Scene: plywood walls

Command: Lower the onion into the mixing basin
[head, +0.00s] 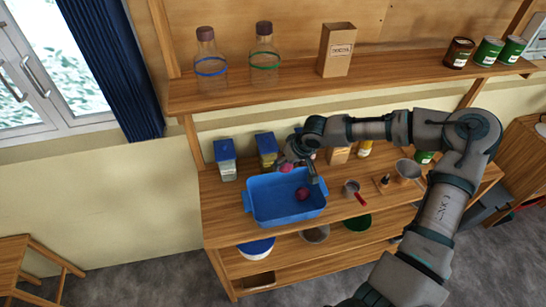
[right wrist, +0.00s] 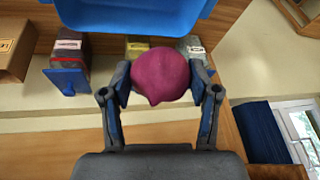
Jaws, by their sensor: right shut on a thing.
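The onion (head: 286,168) is round and pink-purple, and my right gripper (head: 297,169) is shut on it. In the right wrist view the onion (right wrist: 160,76) sits between the two fingers of the right gripper (right wrist: 160,84), its pointed tip toward the palm. The blue mixing basin (head: 262,216) stands on the shelf top, and the gripper is over its back part. Its blue wall also shows at the top of the right wrist view (right wrist: 130,14). Another dark red round item (head: 302,194) appears inside the basin. My left gripper is not in view.
Blue-lidded jars (head: 225,160) stand behind the basin. A red-handled pan (head: 353,188) and a metal funnel-like vessel (head: 408,170) are to its right. An upper shelf (head: 290,82) with bottles and a box overhangs behind. More bowls (head: 357,222) sit on the lower shelf.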

